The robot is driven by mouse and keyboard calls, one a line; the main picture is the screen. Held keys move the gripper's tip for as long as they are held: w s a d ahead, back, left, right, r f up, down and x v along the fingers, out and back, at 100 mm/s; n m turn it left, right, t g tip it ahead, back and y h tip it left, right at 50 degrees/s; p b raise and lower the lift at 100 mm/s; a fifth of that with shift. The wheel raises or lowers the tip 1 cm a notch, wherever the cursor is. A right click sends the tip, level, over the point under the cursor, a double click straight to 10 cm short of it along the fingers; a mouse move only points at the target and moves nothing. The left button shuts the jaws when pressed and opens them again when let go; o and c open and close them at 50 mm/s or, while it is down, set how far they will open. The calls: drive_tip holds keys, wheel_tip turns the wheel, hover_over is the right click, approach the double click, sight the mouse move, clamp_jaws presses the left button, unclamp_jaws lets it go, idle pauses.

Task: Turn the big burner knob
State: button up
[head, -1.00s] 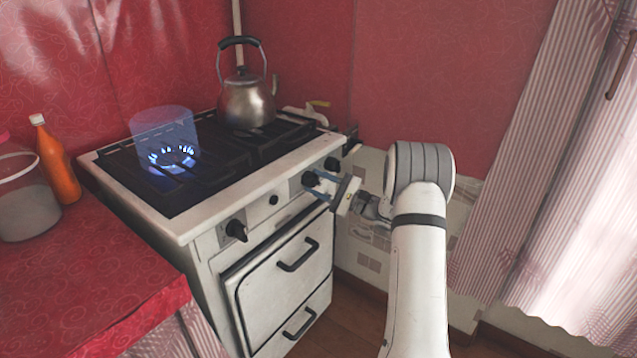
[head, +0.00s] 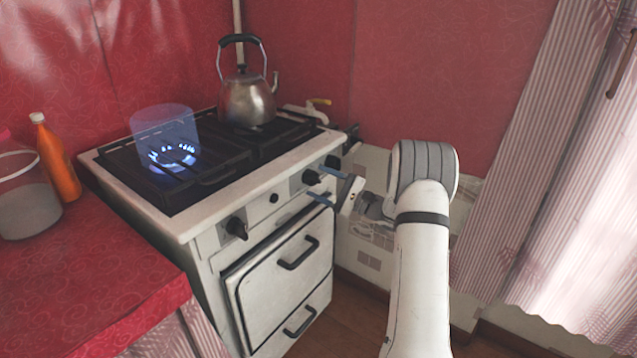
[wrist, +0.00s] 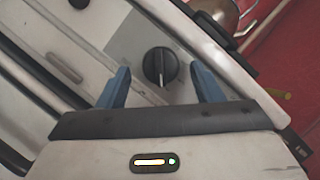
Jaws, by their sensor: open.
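A black burner knob (head: 311,177) sits on the stove's front panel, toward its right end. In the wrist view a round black knob (wrist: 160,66) with a pale pointer line shows between my fingers. My gripper (head: 317,182) is open in front of the panel, its blue fingers pointing at this knob, one on each side. The fingers appear apart from the knob. The fingertips (wrist: 158,72) also show in the wrist view. A lit burner (head: 173,157) has a blue flame ring inside a translucent blue cylinder. Which knob is the big burner's, I cannot tell.
A steel kettle (head: 247,102) stands at the back of the stove (head: 190,228). An orange bottle (head: 57,165) and a glass jar (head: 27,205) stand on the red counter (head: 120,270).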

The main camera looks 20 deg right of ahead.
drive_tip(key=v, duration=0.6)
drive_tip(key=shift+s+d+p, duration=0.25)
drive_tip(key=shift+d+p, duration=0.05)
drive_tip(key=shift+p, duration=0.05)
drive_tip(key=shift+a, duration=0.1)
idle(1.6)
